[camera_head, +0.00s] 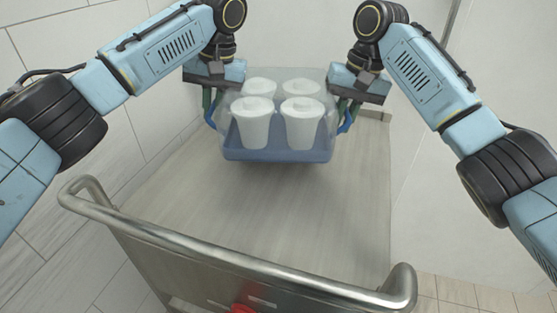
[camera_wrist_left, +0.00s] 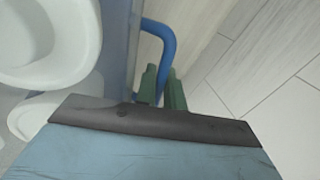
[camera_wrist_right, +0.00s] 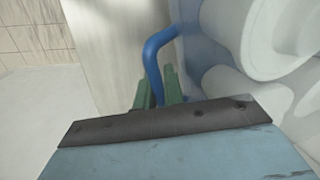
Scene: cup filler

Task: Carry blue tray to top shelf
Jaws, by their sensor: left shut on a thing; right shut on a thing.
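The blue tray (camera_head: 278,155) is a translucent blue carrier with several white cups (camera_head: 252,122) standing upright in it. It is held level between my two grippers over the shelf surface (camera_head: 170,205); whether it touches the surface is hard to tell. My left gripper (camera_head: 209,105) is shut on the tray's left blue handle, which also shows in the left wrist view (camera_wrist_left: 165,45). My right gripper (camera_head: 347,108) is shut on the right blue handle, seen in the right wrist view (camera_wrist_right: 153,62). The fingertips are partly hidden behind the wrist housings.
A metal cart handle rail (camera_head: 235,265) runs across the front, with a red item (camera_head: 242,308) below it. A tiled wall (camera_head: 60,130) is on the left and a pale wall (camera_head: 440,170) on the right. The grey surface in front of the tray is clear.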

